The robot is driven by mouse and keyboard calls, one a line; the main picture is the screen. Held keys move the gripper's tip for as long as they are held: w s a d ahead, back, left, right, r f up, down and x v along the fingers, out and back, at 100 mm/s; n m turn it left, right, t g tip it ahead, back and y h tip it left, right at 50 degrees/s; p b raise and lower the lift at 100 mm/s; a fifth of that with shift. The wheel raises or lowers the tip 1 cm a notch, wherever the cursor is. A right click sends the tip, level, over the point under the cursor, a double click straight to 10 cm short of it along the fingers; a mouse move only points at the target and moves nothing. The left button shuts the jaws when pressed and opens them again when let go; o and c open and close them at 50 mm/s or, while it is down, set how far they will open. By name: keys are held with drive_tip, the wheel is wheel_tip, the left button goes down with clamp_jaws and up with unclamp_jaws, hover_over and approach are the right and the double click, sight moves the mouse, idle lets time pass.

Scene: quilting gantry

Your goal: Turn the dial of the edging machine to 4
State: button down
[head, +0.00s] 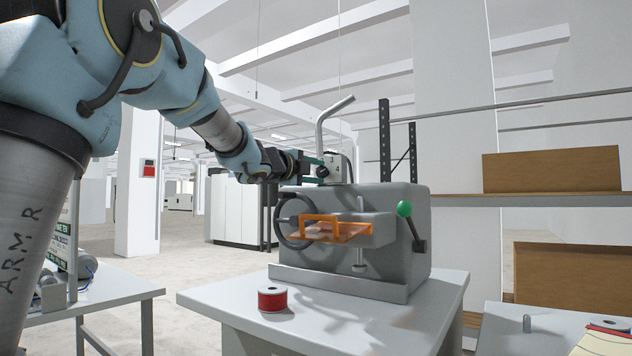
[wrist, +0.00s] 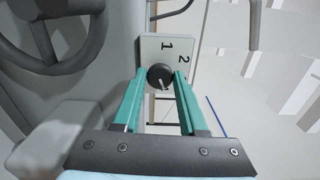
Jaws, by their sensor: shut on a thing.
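The edging machine (head: 345,262) is a grey housing on a white table, seen in the head view. Its dial (wrist: 160,77) is a small black round knob on a light plate (wrist: 153,47) at the machine's top. My gripper (wrist: 162,76) has its teal fingers on both sides of the knob, shut on it. In the wrist view the plate shows the numbers 1 and 2, and a pale pointer mark on the knob points to the lower right. In the head view my gripper (head: 315,166) reaches the plate from the left.
The machine has a dark handwheel (head: 292,221), an orange guard (head: 338,230), a green-knobbed lever (head: 405,210) and a bent grey tube (head: 324,125) beside the dial plate. A red spool (head: 272,299) stands on the table (head: 300,330). Shelves with brown boards are at right.

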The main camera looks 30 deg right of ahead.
drive_tip(key=shift+m+b, duration=0.35)
drive_tip(key=shift+m, duration=0.25)
drive_tip(key=shift+c, duration=2.3)
unclamp_jaws()
drive_tip(key=b+v, duration=0.1)
drive_tip(key=v, duration=0.9)
drive_tip(key=shift+s+a, duration=0.2)
drive_tip(key=shift+a, duration=0.15)
